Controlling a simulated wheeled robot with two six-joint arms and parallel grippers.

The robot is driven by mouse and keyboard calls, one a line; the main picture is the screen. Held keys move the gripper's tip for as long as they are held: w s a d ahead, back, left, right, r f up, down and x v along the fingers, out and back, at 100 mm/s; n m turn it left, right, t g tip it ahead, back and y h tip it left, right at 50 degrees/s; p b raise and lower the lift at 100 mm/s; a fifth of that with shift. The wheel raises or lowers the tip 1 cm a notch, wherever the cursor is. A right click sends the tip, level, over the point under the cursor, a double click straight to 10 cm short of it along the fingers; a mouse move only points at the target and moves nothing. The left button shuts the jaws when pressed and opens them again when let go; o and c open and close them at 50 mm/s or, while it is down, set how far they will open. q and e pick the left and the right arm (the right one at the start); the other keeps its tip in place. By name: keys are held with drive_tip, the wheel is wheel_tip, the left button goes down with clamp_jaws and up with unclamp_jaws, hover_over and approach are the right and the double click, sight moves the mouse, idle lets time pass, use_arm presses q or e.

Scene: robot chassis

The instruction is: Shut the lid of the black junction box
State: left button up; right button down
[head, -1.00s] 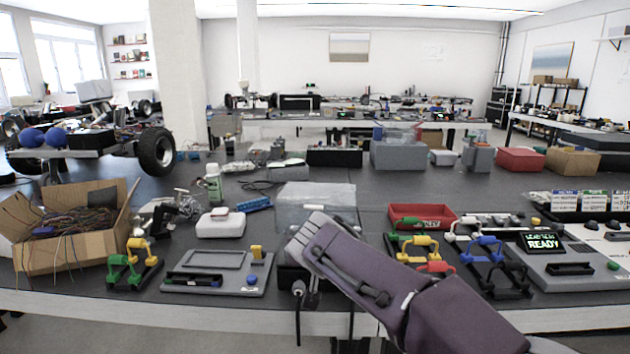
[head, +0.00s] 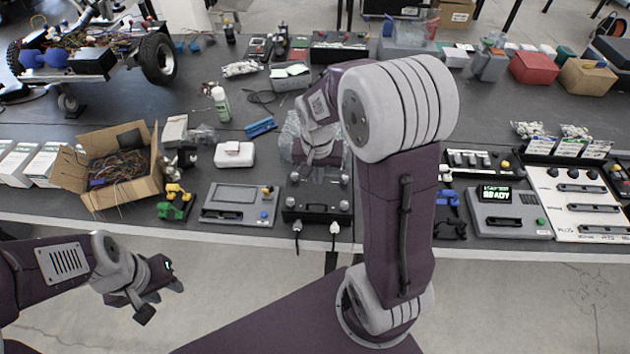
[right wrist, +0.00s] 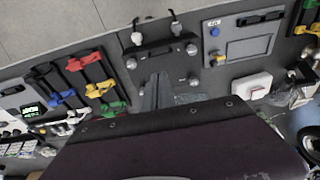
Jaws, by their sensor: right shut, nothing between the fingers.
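The black junction box (head: 318,214) sits at the bench's front edge, with grey knobs at its corners and two cables plugged into its front. It also shows in the right wrist view (right wrist: 158,53). A clear panel (head: 291,143), apparently its raised lid, shows behind it, partly hidden by my right arm. My right gripper (head: 312,164) is shut and empty, pointing down over the box's back side. I cannot tell whether it touches the panel. My left gripper (head: 160,297) is away from the box at lower left, in front of the bench, with its fingers apart and empty.
A grey panel unit (head: 240,204) stands left of the box, with a white case (head: 234,155) behind it. An open cardboard box (head: 118,172) is further left. A display unit (head: 509,214) is at right. Floor is free before the bench.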

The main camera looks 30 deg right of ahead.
drive_tip(key=f, duration=0.4)
drive_tip(key=w+f, duration=0.1)
drive_tip(key=f, duration=0.4)
drive_tip(key=d+f, duration=0.1)
drive_tip(key=f, duration=0.4)
drive_tip(key=shift+w, duration=0.4)
